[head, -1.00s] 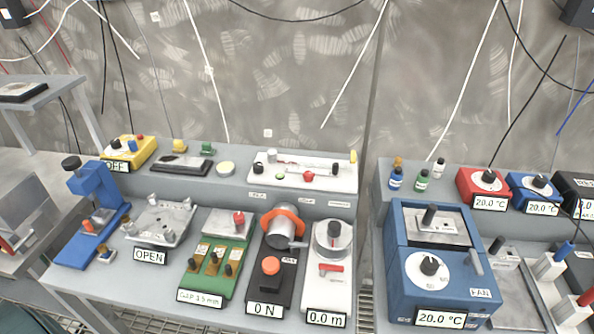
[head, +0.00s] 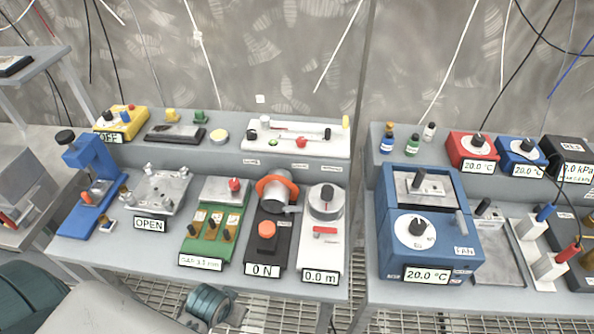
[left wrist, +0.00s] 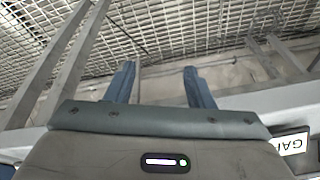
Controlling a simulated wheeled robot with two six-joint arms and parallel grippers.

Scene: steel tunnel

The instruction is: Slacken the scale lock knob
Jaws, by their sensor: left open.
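My left gripper (left wrist: 160,85) is open and empty in the left wrist view, its two blue fingers apart above the floor grating, with a bench edge close by. My left arm shows at the lower left of the head view, in front of the bench and clear of the devices; its fingers are not seen there. No knob is marked as the scale lock. A white rail board (head: 295,138) on the raised back shelf carries a red knob (head: 301,142). A white device reading 0.0 m (head: 320,275) has a grey dial (head: 326,200) and a red part. My right gripper is not in view.
Beside the 0.0 m device stand a black 0 N device (head: 262,269) with an orange knob and a green GAP device (head: 208,235). A blue 20.0 °C box (head: 427,273) stands right, across a gap between benches. Floor grating lies in front.

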